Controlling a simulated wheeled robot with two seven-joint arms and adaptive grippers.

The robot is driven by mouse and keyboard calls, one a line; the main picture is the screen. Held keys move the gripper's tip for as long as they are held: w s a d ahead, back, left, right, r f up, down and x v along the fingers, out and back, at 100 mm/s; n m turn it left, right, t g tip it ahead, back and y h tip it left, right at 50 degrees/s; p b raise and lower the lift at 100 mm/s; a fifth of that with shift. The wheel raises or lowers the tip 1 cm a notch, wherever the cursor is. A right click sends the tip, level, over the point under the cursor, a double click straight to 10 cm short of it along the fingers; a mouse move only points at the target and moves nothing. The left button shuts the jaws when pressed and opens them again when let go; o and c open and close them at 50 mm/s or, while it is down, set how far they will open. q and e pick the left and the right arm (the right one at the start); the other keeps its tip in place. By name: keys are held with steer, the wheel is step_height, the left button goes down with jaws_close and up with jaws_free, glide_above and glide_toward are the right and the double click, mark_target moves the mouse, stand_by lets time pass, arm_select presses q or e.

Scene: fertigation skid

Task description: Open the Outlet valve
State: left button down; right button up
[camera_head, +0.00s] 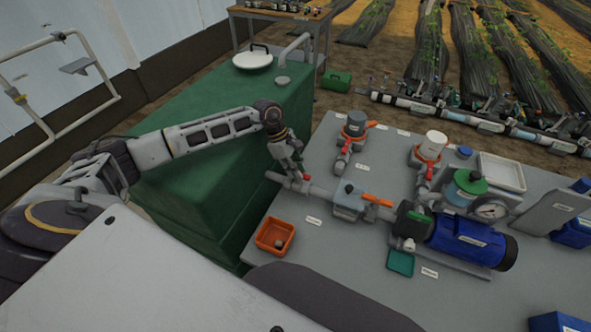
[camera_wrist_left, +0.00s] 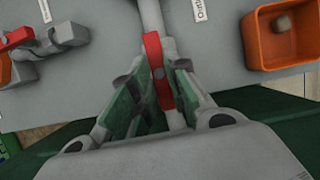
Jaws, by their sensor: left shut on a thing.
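The Outlet valve has a red lever handle (camera_wrist_left: 154,52) on a grey pipe, and a partly cut-off "Outl…" label (camera_wrist_left: 200,10) lies beside it. In the wrist view the handle runs roughly along the pipe. In the head view the red handle (camera_head: 274,177) shows at the left end of the pipe, at the skid's edge. My left gripper (camera_wrist_left: 158,95) is shut on the handle, with its green-padded fingers on either side of it. The same gripper shows from above in the head view (camera_head: 288,165) and hides part of the valve. My right gripper is not in view.
An orange bin (camera_head: 261,246) with a small grey object stands near the valve. Another red-handled valve (camera_head: 341,164) and an orange-handled one (camera_head: 377,200) are close by. A green tank (camera_head: 190,215) stands left of the skid, and a blue pump (camera_head: 462,240) sits at right.

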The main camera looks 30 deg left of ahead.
arm_select(q)
steer(key=c, duration=1.4)
jaws_free()
steer(key=shift+v, duration=5.95)
